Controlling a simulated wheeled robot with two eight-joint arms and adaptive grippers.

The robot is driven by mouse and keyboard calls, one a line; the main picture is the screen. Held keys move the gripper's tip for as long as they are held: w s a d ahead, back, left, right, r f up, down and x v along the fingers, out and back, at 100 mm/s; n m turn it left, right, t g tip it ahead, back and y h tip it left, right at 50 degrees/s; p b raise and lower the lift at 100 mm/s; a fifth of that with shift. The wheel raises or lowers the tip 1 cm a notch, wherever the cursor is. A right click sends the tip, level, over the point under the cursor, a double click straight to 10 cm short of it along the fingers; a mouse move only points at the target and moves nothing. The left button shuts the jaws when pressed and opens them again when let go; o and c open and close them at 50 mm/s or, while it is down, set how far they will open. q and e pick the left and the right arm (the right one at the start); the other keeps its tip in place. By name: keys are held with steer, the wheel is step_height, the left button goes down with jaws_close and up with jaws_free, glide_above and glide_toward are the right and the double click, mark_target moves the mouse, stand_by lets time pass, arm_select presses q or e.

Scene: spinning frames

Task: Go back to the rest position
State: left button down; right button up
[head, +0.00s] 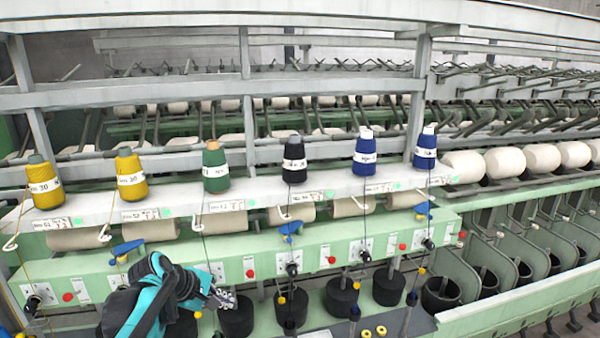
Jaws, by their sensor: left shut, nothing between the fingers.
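My left gripper (222,299) is at the lower left, in front of the pale green machine panel (345,247). It is shut and holds nothing. My left arm, teal and black, comes in from the bottom left. My right gripper is not in view. On the white shelf (330,194) above the panel stand thread cones in a row: two yellow ones (131,180), a green one (215,168), a black one (294,160) and two blue ones (365,156). All stand upright, and my gripper is below and apart from them.
Black cans (341,297) line the lower front, close to my left gripper. Knobs and blue levers (290,229) stick out of the panel. Grey uprights and rails (246,95) frame the shelf. White bobbins (502,162) run to the right.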

arm_select(q)
steer(key=s+d+f+m+y+b, duration=0.1)
steer(key=s+f+m+y+b, duration=0.1)
steer(key=s+f+m+b, duration=0.5)
steer(key=s+d+f+m+t+y+b, duration=0.1)
steer(key=s+f+m+b, duration=0.6)
steer(key=s+f, duration=0.9)
steer(key=shift+s+d+y+b, duration=0.3)
steer(key=shift+s+y+b, duration=0.15)
steer(key=shift+y, duration=0.25)
